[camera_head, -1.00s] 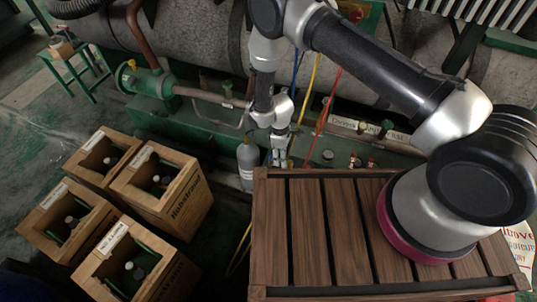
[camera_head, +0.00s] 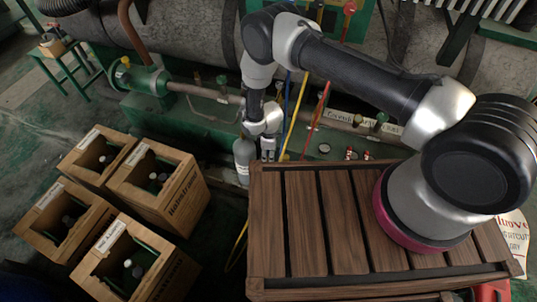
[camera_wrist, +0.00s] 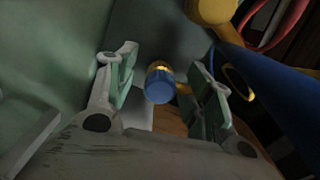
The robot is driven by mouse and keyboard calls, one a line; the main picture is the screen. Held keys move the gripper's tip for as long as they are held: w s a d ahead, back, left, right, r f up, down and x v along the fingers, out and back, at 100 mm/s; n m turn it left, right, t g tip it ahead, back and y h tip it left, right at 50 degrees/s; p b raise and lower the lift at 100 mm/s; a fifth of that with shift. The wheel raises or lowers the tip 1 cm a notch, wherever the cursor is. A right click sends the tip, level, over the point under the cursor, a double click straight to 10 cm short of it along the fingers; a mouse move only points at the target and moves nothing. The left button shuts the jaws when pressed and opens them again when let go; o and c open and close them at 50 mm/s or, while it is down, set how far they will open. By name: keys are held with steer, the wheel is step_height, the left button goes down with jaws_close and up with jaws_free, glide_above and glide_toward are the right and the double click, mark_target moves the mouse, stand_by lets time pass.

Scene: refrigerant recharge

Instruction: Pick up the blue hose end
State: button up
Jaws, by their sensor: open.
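The blue hose end (camera_wrist: 159,87), a blue round piece with a brass-coloured part, shows in the wrist view between the fingers of my gripper (camera_wrist: 166,66). The fingers are apart on either side of it, and a gap shows on its left. Whether the right finger touches it, I cannot tell. In the head view my gripper (camera_head: 268,154) points down just behind the wooden slatted platform, beside a grey cylinder (camera_head: 244,158). A thin blue hose (camera_head: 285,98) hangs behind the arm there. The hose end is too small or hidden in the head view.
A yellow hose (camera_head: 297,108) and a red hose (camera_head: 318,117) hang close to the right of my gripper. The wooden slatted platform (camera_head: 310,230) lies in front. Several open wooden crates (camera_head: 185,205) holding bottles stand at left. Green machinery with pipes (camera_head: 205,92) is behind.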

steer(key=c, duration=1.1)
